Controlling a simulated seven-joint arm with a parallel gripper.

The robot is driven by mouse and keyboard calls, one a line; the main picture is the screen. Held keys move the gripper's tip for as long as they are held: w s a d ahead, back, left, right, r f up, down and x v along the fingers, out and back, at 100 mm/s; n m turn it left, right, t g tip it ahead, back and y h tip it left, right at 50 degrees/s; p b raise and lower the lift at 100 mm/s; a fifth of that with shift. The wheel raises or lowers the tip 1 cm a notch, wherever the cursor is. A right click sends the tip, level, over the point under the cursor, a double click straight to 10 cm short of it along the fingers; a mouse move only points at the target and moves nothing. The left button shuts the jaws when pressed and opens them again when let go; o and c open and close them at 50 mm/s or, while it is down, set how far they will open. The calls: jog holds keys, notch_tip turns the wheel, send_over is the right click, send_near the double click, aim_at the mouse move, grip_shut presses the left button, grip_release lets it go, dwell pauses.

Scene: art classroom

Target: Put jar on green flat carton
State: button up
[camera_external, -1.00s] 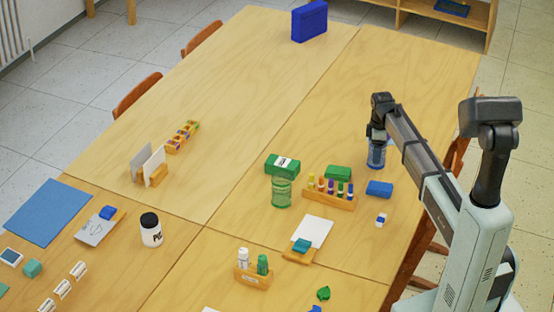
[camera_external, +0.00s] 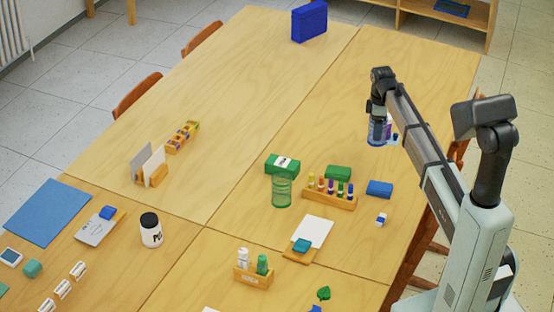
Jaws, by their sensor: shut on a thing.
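My gripper (camera_external: 377,110) is shut on a blue see-through jar (camera_external: 376,135), upright beneath the fingers at the right of the table. The jar appears to be held above the tabletop. A green box with a white label (camera_external: 275,167), which looks like the green flat carton, lies left of the jar. The fingers are small and partly hidden in this view.
A green see-through cup (camera_external: 281,191) stands right in front of the green box. A wooden rack of small bottles (camera_external: 330,201) and a blue block (camera_external: 379,188) are close by. A small blue thing (camera_external: 395,137) shows beside the jar. The table behind the green box is clear.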

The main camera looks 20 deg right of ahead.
jog(key=w+a+r+n, duration=0.2)
jog(key=a, duration=1.1)
jog(key=w+a+r+n, duration=0.1)
jog(key=w+a+n, duration=0.1)
jog(key=a, duration=1.1)
jog(key=r+m, duration=0.1)
jog(key=r, duration=0.1)
send_over(282, 161)
jog(key=shift+s+f+m, duration=0.1)
jog(key=shift+f+m, duration=0.6)
jog(key=shift+f, duration=1.85)
jog(key=shift+s+f+m, duration=0.1)
jog(key=shift+f+m, duration=0.6)
jog(key=shift+f, duration=1.85)
jog(key=shift+f, duration=0.15)
jog(key=o, duration=1)
jog(key=shift+o, duration=0.2)
